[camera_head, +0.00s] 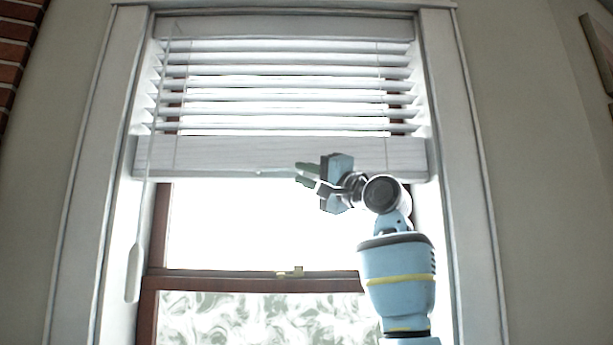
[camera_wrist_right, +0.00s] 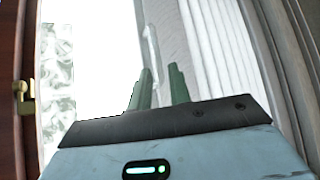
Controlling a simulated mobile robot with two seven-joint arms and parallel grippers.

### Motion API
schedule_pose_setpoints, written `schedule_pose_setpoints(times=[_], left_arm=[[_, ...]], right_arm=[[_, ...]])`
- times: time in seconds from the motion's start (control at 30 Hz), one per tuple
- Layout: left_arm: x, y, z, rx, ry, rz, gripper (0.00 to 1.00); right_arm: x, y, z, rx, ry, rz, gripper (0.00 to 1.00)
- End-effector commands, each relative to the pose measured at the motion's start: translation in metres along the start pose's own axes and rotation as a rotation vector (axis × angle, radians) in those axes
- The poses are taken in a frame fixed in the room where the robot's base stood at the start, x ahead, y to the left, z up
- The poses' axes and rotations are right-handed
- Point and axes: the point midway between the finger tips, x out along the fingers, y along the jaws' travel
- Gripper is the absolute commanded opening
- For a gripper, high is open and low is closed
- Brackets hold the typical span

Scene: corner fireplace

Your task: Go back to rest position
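My right arm rises from the lower right in the head view. Its gripper (camera_head: 302,174) points left in front of the lower part of the window blind. I cannot tell whether the gripper touches the rail. The blind's slats also show at the upper right of the right wrist view (camera_wrist_right: 215,45). My left gripper is not in view.
A window with a brown sash (camera_head: 215,283) and a small brass latch (camera_head: 290,271) stands behind my arm, inside a white frame (camera_head: 85,200). A white wand (camera_head: 134,262) hangs at the left. Brick (camera_head: 14,30) shows at the top left, and a picture frame edge at the right.

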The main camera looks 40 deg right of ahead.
Motion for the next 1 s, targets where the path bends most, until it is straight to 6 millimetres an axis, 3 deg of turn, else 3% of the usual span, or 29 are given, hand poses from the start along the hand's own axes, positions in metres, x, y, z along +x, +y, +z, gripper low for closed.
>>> schedule_pose_setpoints(times=[0.57,0.67,0.77,0.87,1.0], left_arm=[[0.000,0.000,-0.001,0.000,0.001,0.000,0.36],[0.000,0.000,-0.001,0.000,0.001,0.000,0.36],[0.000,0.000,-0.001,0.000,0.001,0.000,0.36],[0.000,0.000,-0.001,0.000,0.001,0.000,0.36],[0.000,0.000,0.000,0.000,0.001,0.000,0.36]], right_arm=[[-0.001,0.000,0.000,0.000,0.000,0.000,0.20],[0.002,0.009,0.004,-0.007,-0.002,0.011,0.20],[0.011,0.038,0.017,-0.030,-0.008,0.046,0.20],[0.023,0.087,0.040,-0.076,-0.019,0.101,0.20],[0.032,0.170,0.081,-0.158,-0.044,0.189,0.20]])
